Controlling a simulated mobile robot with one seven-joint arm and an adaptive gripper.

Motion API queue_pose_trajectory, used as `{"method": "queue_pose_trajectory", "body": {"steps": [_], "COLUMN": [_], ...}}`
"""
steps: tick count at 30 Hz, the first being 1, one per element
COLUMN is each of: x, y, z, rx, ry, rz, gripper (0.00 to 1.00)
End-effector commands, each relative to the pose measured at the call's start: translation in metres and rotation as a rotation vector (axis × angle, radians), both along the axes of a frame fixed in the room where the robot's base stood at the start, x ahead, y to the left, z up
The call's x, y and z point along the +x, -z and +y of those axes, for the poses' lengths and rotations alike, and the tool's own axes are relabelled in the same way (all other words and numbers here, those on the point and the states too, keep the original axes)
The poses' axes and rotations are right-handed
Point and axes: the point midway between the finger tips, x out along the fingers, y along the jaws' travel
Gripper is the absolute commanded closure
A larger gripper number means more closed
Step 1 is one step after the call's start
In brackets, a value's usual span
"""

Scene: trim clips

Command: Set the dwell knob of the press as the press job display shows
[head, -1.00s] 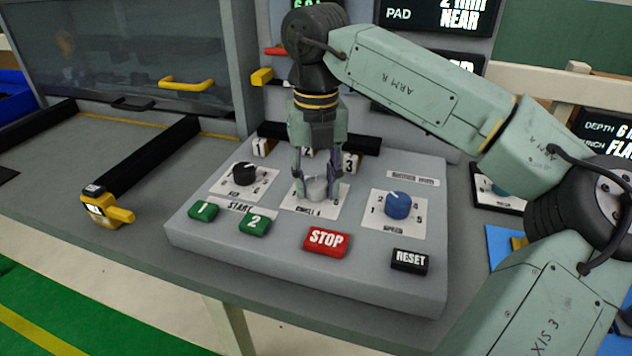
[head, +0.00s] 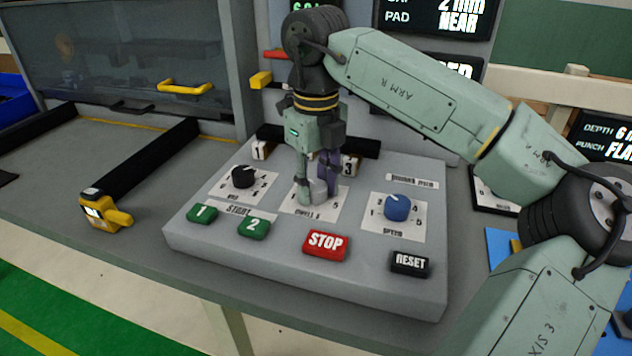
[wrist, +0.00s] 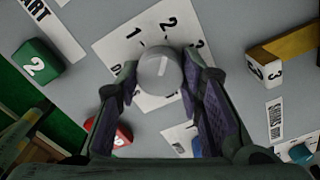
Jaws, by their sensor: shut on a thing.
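The dwell knob (head: 318,190) is the light grey knob in the middle of the press panel (head: 290,268). My gripper (head: 316,185) points down over it and is shut on it. In the wrist view the grey knob (wrist: 161,72) sits between my two fingertips (wrist: 158,82), with a pale pointer line on top. The numbers 1, 2 and 3 show on its plate (wrist: 128,52); the rest of the scale is hidden by my fingers. No dwell value is readable.
A black knob (head: 243,176) stands left of my gripper and a blue speed knob (head: 397,207) right of it. In front are green buttons 1 (head: 202,214) and 2 (head: 254,228), a red STOP button (head: 326,245) and a black RESET button (head: 410,263).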

Motion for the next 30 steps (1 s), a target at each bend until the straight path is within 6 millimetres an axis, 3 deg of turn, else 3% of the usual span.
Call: {"method": "queue_pose_trajectory", "body": {"steps": [11, 12, 20, 30], "x": [0.0, 0.0001, 0.0001, 0.0002], "y": [-0.0004, -0.0004, -0.0002, -0.002], "z": [0.0, -0.0001, -0.0001, -0.0001], "rx": [0.0, -0.001, -0.001, -0.001], "ry": [-0.003, -0.003, -0.002, -0.002], "rz": [0.0, -0.001, -0.001, -0.001], "gripper": [0.94, 0.64, 0.47, 0.46]}}
